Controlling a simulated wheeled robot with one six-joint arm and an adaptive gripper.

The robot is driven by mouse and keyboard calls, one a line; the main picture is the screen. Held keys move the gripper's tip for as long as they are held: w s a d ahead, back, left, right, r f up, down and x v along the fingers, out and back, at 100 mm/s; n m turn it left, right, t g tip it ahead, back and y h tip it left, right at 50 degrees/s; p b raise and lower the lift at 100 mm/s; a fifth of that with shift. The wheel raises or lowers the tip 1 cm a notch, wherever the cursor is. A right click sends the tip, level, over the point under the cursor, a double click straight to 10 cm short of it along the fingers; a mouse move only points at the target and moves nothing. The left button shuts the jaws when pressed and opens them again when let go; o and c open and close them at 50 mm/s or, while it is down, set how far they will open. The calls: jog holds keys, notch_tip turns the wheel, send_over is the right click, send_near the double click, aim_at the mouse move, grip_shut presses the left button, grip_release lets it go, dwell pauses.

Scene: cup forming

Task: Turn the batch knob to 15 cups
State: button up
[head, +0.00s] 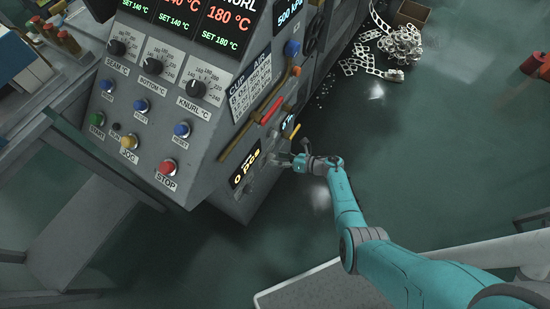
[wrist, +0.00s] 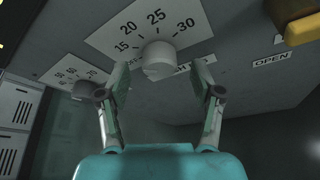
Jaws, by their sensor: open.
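The batch knob (wrist: 158,62) is a pale round knob at the top centre of the wrist view. It sits below a white scale plate (wrist: 130,25) marked 15, 20, 25 and 30. I cannot make out a pointer mark on the knob. My gripper (wrist: 162,80) is open, one finger on each side of the knob, with gaps to both sides; I cannot tell whether the tips reach its depth. In the head view my gripper (head: 283,160) is at the machine's right-hand side face, near the "0 pcs" display (head: 245,167), and the knob is not clearly visible there.
A second knob (wrist: 86,91) with its own scale is left of the left finger. A yellow part (wrist: 300,22) juts out at upper right, above an "OPEN" label (wrist: 272,58). A red-gripped lever (head: 270,110) is above my gripper. Floor on the right is mostly clear.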

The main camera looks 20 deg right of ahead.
jog(key=v, duration=0.9)
jog(key=shift+s+d, duration=0.2)
jog(key=shift+s, duration=0.05)
jog(key=shift+r, duration=0.1)
jog(key=s+a+r+m+t+h, duration=0.3)
jog(key=s+a+r+m+t, duration=0.4)
jog(key=s+a+r+m, duration=0.5)
jog(key=s+d+r+m+g+h, duration=0.1)
jog(key=s+d+r+m+h, duration=0.2)
jog(key=s+r+m, duration=1.9)
jog(key=s+m+h, duration=0.1)
jog(key=m+h, duration=0.3)
jog(key=m, duration=0.1)
jog(key=shift+s+g+h, duration=0.3)
jog(key=shift+g, duration=0.1)
jog(key=shift+d, duration=0.1)
